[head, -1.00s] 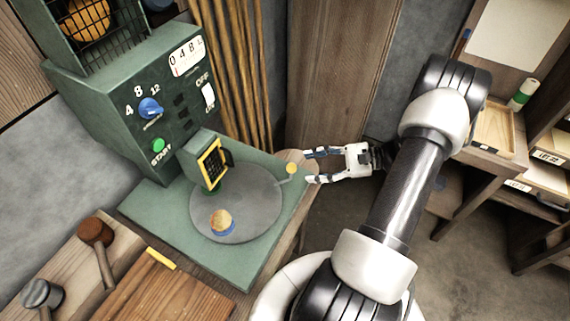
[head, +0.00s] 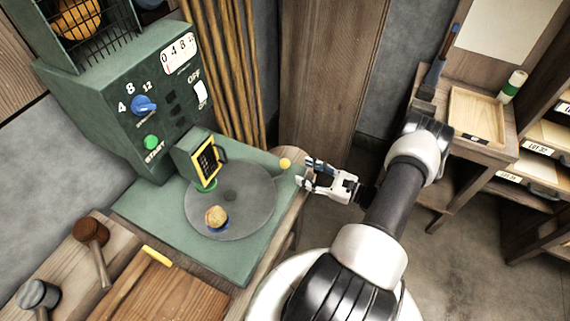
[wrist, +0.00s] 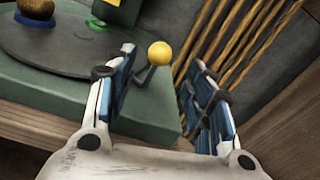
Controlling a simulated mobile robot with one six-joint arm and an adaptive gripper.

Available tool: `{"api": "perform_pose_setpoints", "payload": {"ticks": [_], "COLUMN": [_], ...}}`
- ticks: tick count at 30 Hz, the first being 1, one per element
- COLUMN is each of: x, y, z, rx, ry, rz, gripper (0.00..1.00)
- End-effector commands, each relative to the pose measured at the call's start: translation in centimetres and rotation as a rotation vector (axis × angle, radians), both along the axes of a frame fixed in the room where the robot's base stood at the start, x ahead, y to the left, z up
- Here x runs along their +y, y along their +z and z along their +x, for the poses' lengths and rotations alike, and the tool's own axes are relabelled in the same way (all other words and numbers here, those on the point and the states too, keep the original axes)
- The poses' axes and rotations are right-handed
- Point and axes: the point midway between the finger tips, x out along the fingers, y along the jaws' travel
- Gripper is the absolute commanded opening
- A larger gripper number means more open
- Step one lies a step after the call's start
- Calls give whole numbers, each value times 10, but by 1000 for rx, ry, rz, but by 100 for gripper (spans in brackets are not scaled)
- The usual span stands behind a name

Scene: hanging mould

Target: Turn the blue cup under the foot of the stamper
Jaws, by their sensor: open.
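The blue cup (head: 217,228), with a tan ball on it, sits near the front edge of the grey round turntable (head: 252,205). The stamper's yellow-framed foot (head: 207,160) is at the turntable's back left, with a green cup-like piece (head: 205,187) below it. A crank with a yellow knob (head: 285,163) stands at the turntable's right. My gripper (head: 304,172) is open and empty just right of the knob. In the wrist view the knob (wrist: 159,54) appears between the fingers, seemingly beyond them; I see no contact. The blue cup (wrist: 36,20) is at upper left there.
The green machine (head: 120,110) with dial and switch rises behind the turntable. Sticks (head: 240,70) lean against the wall behind. Two mallets (head: 92,235) and a wooden board (head: 155,290) lie at front left. A desk with a tray (head: 478,115) is at right.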

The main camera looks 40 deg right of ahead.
Motion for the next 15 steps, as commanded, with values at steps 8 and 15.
{"api": "perform_pose_setpoints", "payload": {"ticks": [8,15], "x": [22,30], "y": [-1,0], "z": [54,76], "rx": [1,0], "ry": [5,2], "rz": [-1,-1], "gripper": [49,49]}}
